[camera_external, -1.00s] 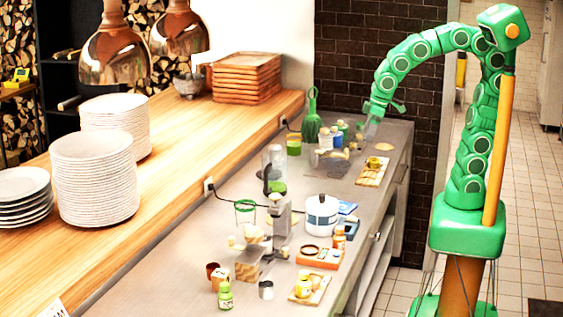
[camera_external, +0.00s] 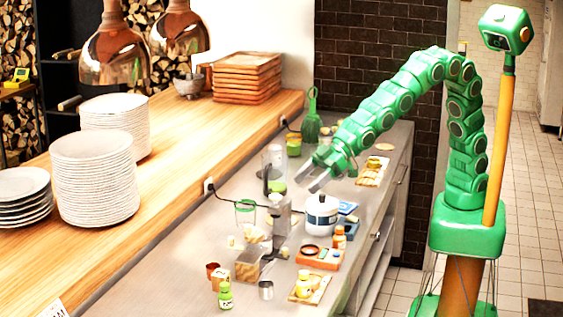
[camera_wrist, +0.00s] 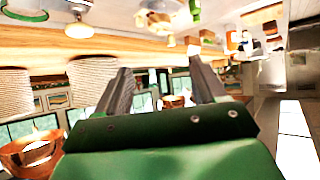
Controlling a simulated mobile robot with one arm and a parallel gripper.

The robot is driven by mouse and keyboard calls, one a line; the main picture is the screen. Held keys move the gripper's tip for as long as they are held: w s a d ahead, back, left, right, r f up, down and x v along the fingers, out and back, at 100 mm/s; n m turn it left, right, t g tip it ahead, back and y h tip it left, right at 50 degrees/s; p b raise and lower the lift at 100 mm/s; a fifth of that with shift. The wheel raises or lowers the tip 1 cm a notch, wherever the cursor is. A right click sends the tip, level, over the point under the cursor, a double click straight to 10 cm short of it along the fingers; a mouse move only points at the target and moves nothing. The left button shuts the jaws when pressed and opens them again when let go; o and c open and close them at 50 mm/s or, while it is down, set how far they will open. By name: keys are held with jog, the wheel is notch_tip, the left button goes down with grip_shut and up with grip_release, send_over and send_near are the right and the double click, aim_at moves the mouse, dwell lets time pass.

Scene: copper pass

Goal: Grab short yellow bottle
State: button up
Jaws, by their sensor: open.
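A short yellow bottle (camera_external: 303,285) with a pale label stands on a small wooden board (camera_external: 319,291) near the front end of the grey counter. My gripper (camera_external: 309,180) is farther back, held in the air above the middle of the counter, behind and above the white pot. Its two grey fingers are apart with nothing between them. In the wrist view my gripper (camera_wrist: 163,85) also shows open and empty. I cannot make out the yellow bottle in the wrist view.
Near the bottle stand a green bottle (camera_external: 225,296), a small metal cup (camera_external: 266,290), an orange tray (camera_external: 319,260) and an orange bottle (camera_external: 339,238). The white pot (camera_external: 321,214) and a grey appliance (camera_external: 281,217) stand between my gripper and the front end.

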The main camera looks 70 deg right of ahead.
jog(key=s+a+n+g+y, duration=0.1)
jog(key=s+a+y, duration=0.1)
jog(key=s+a, duration=0.4)
jog(key=s+a+n+y, duration=0.1)
jog(key=s+a+y, duration=0.15)
jog(key=a, duration=0.65)
send_near(304, 271)
jog(key=shift+w+a+f+h, duration=0.15)
jog(key=shift+a+f+h, duration=0.05)
jog(key=shift+a+f, duration=0.4)
jog(key=shift+w+a+f+h, duration=0.15)
jog(key=shift+a+f, duration=0.35)
jog(key=shift+f, duration=0.15)
jog(key=shift+x, duration=3.9)
jog(key=c, duration=1.2)
jog(key=shift+o, duration=0.2)
jog(key=shift+r, duration=0.15)
jog(key=shift+r, duration=0.3)
notch_tip(304, 271, up, 2)
jog(key=shift+r, duration=0.15)
jog(key=s+d+r, duration=0.6)
jog(key=d+r, duration=0.4)
jog(key=d, duration=0.2)
jog(key=shift+s, duration=0.35)
